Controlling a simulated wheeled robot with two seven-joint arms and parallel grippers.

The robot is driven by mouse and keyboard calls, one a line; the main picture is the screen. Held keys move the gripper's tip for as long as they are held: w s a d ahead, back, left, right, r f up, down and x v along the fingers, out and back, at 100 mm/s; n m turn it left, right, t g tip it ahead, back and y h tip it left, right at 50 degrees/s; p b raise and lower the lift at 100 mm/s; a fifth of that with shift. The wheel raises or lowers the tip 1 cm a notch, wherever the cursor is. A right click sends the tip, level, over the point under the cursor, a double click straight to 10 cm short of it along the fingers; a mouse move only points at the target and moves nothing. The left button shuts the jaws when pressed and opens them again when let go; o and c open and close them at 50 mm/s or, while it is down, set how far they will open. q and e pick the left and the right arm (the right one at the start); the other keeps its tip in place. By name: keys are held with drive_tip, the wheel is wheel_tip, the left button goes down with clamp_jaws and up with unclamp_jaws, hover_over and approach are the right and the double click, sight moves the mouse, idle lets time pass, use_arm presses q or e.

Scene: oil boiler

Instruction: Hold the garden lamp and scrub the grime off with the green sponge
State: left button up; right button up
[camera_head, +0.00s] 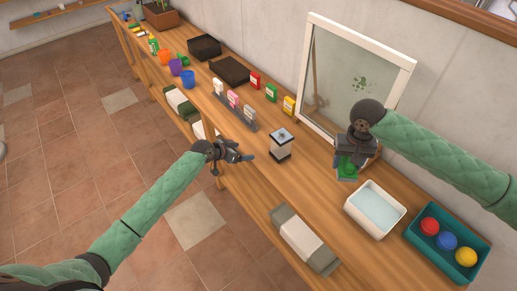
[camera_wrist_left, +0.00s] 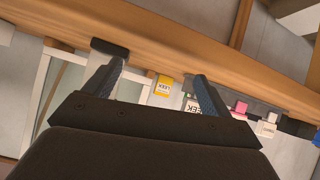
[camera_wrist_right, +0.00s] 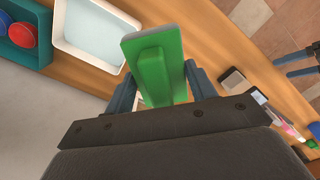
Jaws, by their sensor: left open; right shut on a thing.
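The garden lamp (camera_head: 280,146), a small lantern with a dark top and base and pale sides, stands upright near the middle of the wooden bench. I cannot make out grime on the lamp.
A white tub of pale liquid (camera_head: 377,208) and a teal bin (camera_head: 420,238) with coloured balls stand at the right.

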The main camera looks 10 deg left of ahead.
use_arm(q)
drive_tip(key=m+t+h, duration=0.1)
drive_tip(key=m+h, duration=0.1)
approach(281, 144)
drive_tip(key=w+a+f, duration=0.1)
drive_tip(key=w+f, duration=0.2)
drive_tip(key=f, duration=0.2)
drive_tip(key=x, duration=1.1)
drive_tip(key=shift+w+d+r, duration=0.2)
drive_tip(key=shift+w, duration=0.25)
drive_tip(key=shift+t, duration=0.3)
drive_tip(key=c, duration=1.3)
